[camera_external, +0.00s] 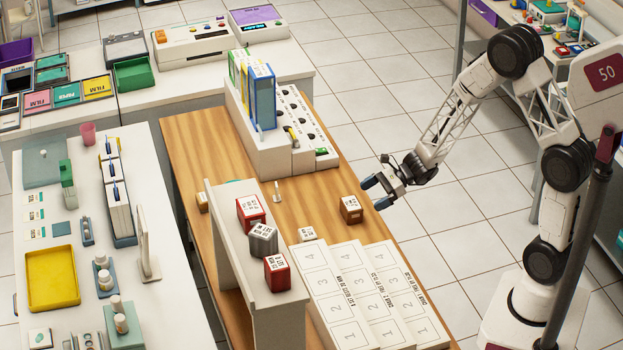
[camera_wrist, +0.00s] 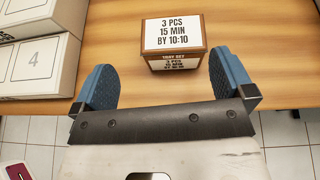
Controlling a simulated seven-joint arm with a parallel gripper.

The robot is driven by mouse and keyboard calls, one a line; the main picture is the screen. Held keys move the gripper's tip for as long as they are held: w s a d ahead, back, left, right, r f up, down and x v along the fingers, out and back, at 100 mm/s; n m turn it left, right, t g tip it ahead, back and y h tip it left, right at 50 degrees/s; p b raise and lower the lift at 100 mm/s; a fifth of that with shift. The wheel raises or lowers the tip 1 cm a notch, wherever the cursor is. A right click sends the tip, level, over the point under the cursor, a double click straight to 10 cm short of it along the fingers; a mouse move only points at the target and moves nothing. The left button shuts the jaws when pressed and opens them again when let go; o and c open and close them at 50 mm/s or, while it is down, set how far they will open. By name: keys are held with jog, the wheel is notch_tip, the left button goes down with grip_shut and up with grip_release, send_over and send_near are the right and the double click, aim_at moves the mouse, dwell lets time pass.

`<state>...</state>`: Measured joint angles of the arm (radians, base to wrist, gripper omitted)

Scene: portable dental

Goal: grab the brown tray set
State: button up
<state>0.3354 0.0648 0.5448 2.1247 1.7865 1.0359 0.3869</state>
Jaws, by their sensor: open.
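The brown tray set (camera_external: 351,209) is a small brown box with a white label on the wooden table, near its right edge. In the wrist view the brown tray set (camera_wrist: 172,42) stands upright, its labels reading "3 PCS 15 MIN BY 10:10" and "TRAY SET". My gripper (camera_external: 377,193) is open and empty, just right of and beyond the box in the external view. In the wrist view my gripper (camera_wrist: 160,80) has its two blue fingers spread wide, with the box ahead, roughly centred between them and apart from both.
White numbered trays (camera_external: 372,292) lie beside the box toward the front. A white shelf (camera_external: 262,284) holds red and grey boxes. A white rack (camera_external: 278,140) with folders stands farther back. Bare wood (camera_external: 187,140) lies left of the rack.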

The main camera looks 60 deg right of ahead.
aim_at(351, 207)
jog(key=shift+w+d+f+m+t, duration=0.3)
jog(key=shift+w+d+f+m, duration=0.1)
jog(key=shift+d+f+m, duration=0.3)
jog(key=shift+a, duration=0.1)
jog(key=shift+x, duration=1.25)
jog(key=shift+w+f, duration=0.1)
jog(key=shift+x, duration=2.55)
jog(key=shift+a, duration=0.1)
jog(key=c, duration=0.8)
jog(key=shift+c, duration=0.2)
